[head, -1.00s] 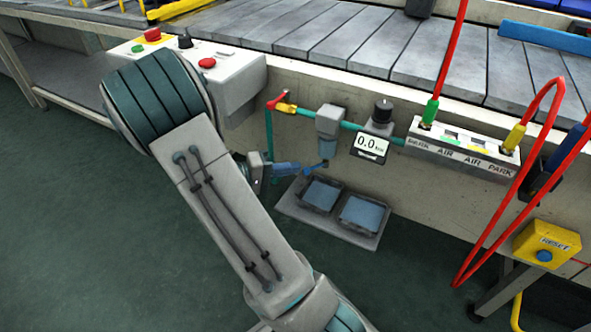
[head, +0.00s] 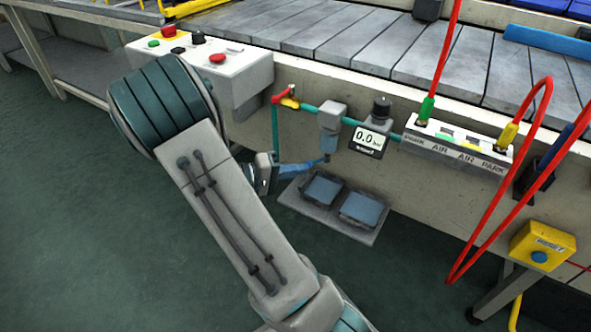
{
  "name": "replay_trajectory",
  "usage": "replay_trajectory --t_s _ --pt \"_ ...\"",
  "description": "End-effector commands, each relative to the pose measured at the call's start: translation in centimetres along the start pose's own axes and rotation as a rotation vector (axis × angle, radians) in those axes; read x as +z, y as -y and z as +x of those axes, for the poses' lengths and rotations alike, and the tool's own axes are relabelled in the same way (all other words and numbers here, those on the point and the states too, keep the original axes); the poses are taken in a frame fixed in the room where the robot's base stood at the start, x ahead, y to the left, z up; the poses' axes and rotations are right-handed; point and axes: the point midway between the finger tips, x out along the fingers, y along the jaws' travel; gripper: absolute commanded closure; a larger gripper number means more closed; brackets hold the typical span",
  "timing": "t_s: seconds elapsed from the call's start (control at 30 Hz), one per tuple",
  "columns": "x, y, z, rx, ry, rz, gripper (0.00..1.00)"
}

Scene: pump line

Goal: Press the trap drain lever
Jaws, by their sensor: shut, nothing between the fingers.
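The trap (head: 331,122) is a small grey housing with a blue-grey bowl on the teal air pipe along the conveyor's side. A small dark blue piece under the bowl, seemingly the drain lever (head: 327,158), is only partly visible. My gripper (head: 322,164) comes in from the left, behind my own arm, with its blue fingers pointing right. The fingers are shut and empty. Their tips are at the underside of the trap, by the lever. I cannot tell whether they touch it. My arm hides part of the gripper's body.
A gauge reading 0.0 (head: 369,140) hangs right of the trap. A red-handled valve (head: 285,96) is to its left. Two blue-topped pedals or trays (head: 322,190) sit on a plate below. A control box (head: 230,75), air manifold (head: 457,150) with red hoses, and yellow reset box (head: 541,246) surround it.

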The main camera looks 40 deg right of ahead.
Motion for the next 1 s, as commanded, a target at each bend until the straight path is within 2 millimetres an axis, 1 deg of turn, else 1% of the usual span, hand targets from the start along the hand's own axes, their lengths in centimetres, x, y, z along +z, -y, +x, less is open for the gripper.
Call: replay_trajectory --t_s 0.77,0.87,1.0 --pt "-0.1 0.0 -0.2 0.000 -0.004 0.000 1.00" --pt "-0.4 -0.1 -0.5 0.001 -0.003 0.000 1.00" --pt "-1.5 -0.3 -1.6 0.001 -0.002 0.002 1.00"
